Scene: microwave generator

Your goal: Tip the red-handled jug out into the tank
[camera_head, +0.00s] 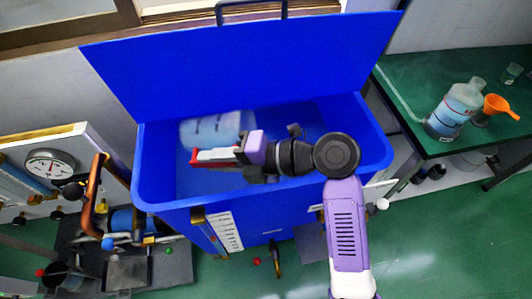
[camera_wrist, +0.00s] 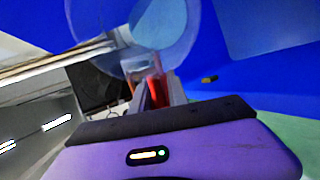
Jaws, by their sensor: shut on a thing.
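The red-handled jug (camera_head: 212,129) is a translucent, bluish-white vessel over the left part of the tank opening. It lies tilted on its side, with dark marks on its wall. My gripper (camera_head: 207,157) reaches in from the right and is shut on its red handle. In the wrist view the jug's clear round body (camera_wrist: 160,35) is beyond my gripper (camera_wrist: 160,92), with the red handle between the fingers. The tank (camera_head: 262,208) is a large blue bin with its lid (camera_head: 240,65) raised at the back. I cannot tell whether liquid is leaving the jug.
A green table (camera_head: 415,85) at the right carries a blue-filled bottle (camera_head: 455,108) and an orange funnel (camera_head: 497,106). A gauge panel (camera_head: 50,165) and an orange pipe (camera_head: 93,195) stand left of the tank. Green floor (camera_head: 440,235) is open at the lower right.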

